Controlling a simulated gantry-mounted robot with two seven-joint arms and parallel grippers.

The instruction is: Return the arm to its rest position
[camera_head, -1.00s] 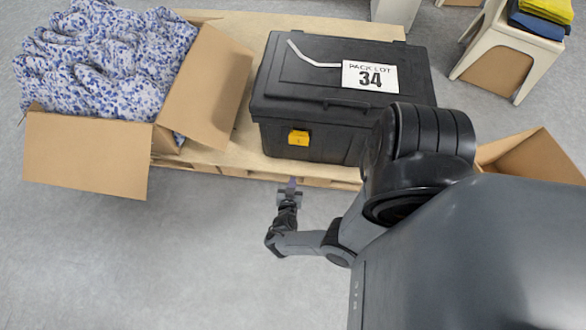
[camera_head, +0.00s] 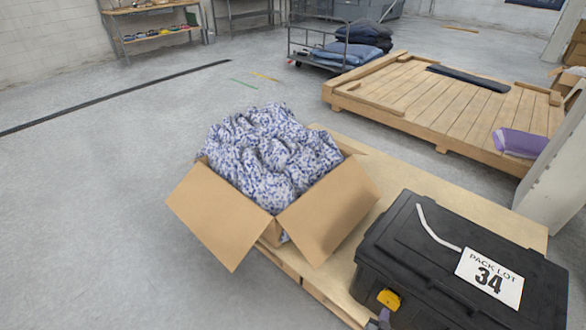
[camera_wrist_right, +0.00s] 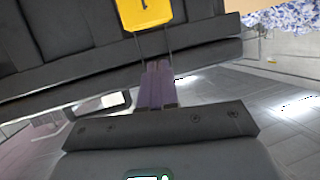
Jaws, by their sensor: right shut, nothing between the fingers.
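My right gripper (camera_head: 383,315) shows only as a small purple tip at the bottom edge of the head view, just below the yellow latch (camera_head: 389,299) of the black case (camera_head: 440,262). In the right wrist view its two purple fingers (camera_wrist_right: 158,68) are together with nothing between them. They point toward the yellow latch (camera_wrist_right: 145,14), with a visible gap. The case is closed and carries a "PACK LOT 34" label. The rest of my right arm is out of the head view. My left gripper is not in view.
An open cardboard box (camera_head: 222,212) full of blue-and-white patterned cloth (camera_head: 270,155) stands left of the case on a wooden pallet (camera_head: 480,212). A larger wooden platform (camera_head: 440,95) and a cart (camera_head: 318,50) stand behind. The floor at left is clear.

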